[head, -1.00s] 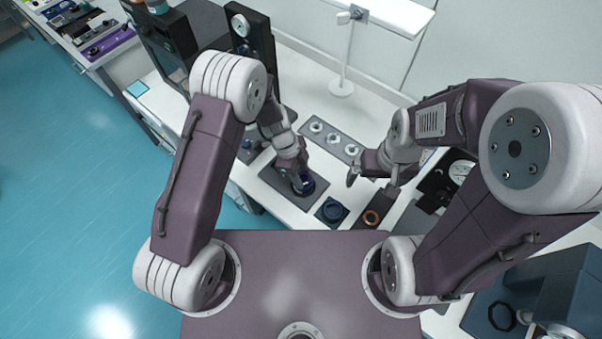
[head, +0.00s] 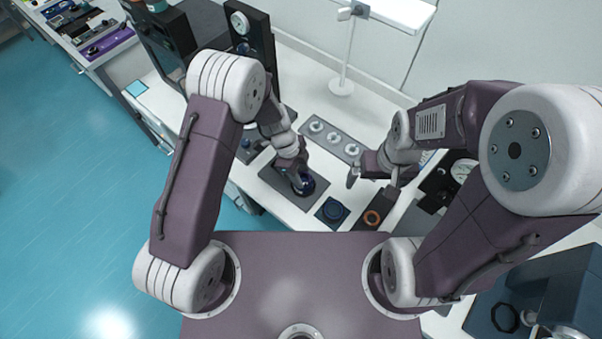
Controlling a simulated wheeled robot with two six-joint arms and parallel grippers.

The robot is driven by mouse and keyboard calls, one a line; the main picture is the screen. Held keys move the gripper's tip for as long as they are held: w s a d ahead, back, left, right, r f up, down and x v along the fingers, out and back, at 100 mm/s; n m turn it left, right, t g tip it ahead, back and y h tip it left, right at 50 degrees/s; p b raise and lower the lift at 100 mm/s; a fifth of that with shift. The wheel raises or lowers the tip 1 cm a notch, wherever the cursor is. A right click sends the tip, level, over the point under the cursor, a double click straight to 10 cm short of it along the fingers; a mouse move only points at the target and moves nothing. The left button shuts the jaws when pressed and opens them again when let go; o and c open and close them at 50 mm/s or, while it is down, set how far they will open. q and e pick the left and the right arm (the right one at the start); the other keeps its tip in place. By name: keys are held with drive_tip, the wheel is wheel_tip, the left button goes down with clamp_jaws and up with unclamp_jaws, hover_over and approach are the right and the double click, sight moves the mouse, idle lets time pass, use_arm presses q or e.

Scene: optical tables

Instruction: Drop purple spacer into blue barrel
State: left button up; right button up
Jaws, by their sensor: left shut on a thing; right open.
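The blue barrel (head: 308,185) stands upright on a grey plate (head: 283,184) near the middle of the bench. My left gripper (head: 301,187) points down at the barrel's mouth and is shut on a small dark thing, apparently the purple spacer. The fingers and the barrel hide most of it, so I cannot tell how far inside it is. My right gripper (head: 371,186) is open and empty, to the right of the barrel and apart from it.
A dark block with a blue ring (head: 332,211) and one with an orange ring (head: 373,217) lie at the near edge. A grey strip with several silver rings (head: 333,138) lies behind. A stand (head: 342,87) rises at the back. Clear white bench surrounds it.

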use_arm(q)
drive_tip(key=shift+b, duration=0.5)
idle(0.4)
drive_tip(key=o, duration=1.4)
drive_tip(key=shift+r, duration=0.1)
drive_tip(key=shift+r+p, duration=1.8)
drive_tip(key=shift+r, duration=1.15)
